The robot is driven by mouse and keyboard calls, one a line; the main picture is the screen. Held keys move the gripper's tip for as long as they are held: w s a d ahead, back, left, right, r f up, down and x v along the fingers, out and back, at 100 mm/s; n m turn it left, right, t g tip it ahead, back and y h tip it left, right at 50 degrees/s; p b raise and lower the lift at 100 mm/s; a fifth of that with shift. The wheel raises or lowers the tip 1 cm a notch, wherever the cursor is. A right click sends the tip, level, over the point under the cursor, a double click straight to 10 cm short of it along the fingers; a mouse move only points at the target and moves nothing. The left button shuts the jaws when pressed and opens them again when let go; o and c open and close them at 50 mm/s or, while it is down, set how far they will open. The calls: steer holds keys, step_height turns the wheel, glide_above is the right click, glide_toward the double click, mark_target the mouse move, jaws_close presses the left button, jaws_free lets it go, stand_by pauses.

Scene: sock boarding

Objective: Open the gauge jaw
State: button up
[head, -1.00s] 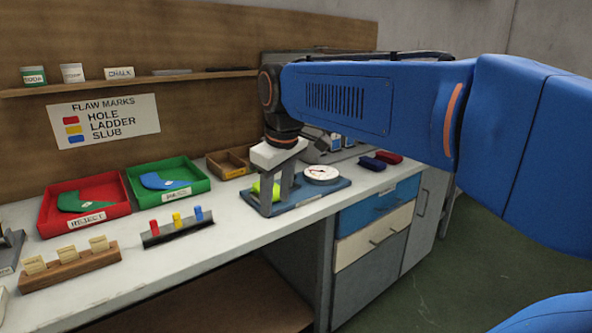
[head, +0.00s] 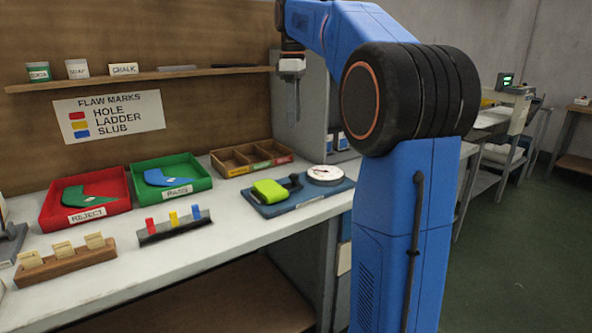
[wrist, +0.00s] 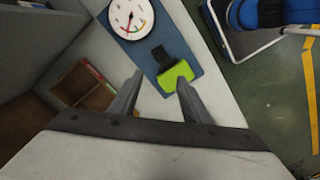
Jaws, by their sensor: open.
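The gauge stands on a blue base plate (head: 287,206) on the bench, with a round white dial (head: 325,174) at its right end. A lime-green jaw handle (head: 269,191) lies at the left of the plate, beside a dark block (head: 293,182). In the wrist view the green handle (wrist: 176,76) shows just beyond my fingertips, near the right one, with the dial (wrist: 131,18) farther off. My gripper (head: 293,112) is raised above and behind the gauge, pointing down, apart from it. In the wrist view my gripper (wrist: 159,82) is open with nothing between its fingers.
A red reject tray (head: 128,196) and a green pass tray (head: 207,180) stand left of the gauge, each holding a sock-shaped piece. A wooden divided box (head: 228,168) is behind it. A rack of coloured pegs (head: 173,234) and a wooden card holder (head: 70,268) sit in front.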

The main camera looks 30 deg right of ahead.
mark_target(294, 175)
step_height(294, 175, down, 17)
steer(key=shift+f, duration=0.15)
stand_by(0.5)
